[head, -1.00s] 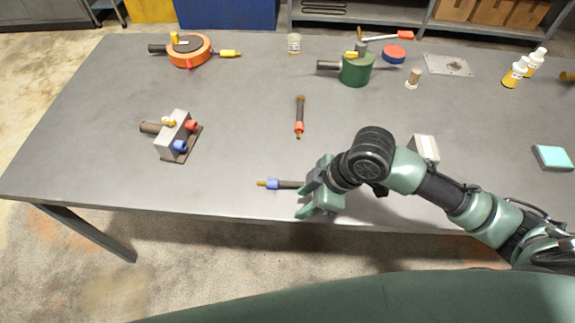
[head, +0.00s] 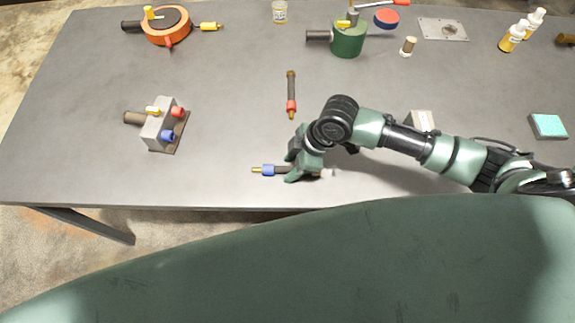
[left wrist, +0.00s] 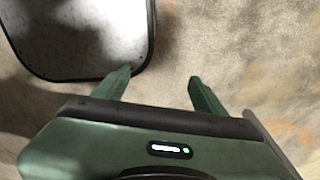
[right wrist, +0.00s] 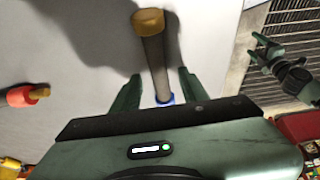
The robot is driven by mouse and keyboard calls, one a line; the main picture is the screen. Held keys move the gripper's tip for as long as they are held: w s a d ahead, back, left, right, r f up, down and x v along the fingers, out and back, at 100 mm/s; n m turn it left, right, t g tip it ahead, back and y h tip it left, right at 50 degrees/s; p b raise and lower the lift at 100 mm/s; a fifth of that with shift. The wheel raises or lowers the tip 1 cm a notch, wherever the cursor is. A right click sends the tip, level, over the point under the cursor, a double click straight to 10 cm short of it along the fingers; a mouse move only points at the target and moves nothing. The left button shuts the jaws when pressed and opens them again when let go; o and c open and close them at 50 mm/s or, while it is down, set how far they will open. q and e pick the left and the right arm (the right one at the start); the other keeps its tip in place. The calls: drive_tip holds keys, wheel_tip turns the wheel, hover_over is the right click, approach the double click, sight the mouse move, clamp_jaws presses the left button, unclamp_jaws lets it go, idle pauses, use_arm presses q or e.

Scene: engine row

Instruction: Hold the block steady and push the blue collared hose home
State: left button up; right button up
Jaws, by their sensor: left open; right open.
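The blue collared hose (head: 268,170) lies on the table near its front edge, brass tip and blue collar to the left. My right gripper (head: 291,168) is open with its fingers on either side of the hose's dark body. In the right wrist view the hose (right wrist: 154,55) runs between the open fingers (right wrist: 158,90), the blue collar partly hidden by the gripper. The grey block (head: 154,128) stands on a dark plate at the left of the table, with a red and a blue fitting on its right side. My left gripper (left wrist: 163,85) is open and empty above the floor.
A red collared hose (head: 291,95) lies behind my right gripper. An orange round part (head: 166,27) and a green canister (head: 348,40) stand at the back. A pale box (head: 423,120) sits beyond my right forearm. The table between block and blue hose is clear.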

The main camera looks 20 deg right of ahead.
drive_tip(key=c, duration=0.8)
clamp_jaws()
use_arm(q)
drive_tip(key=shift+s, duration=0.6)
use_arm(e)
drive_tip(key=shift+r, duration=0.15)
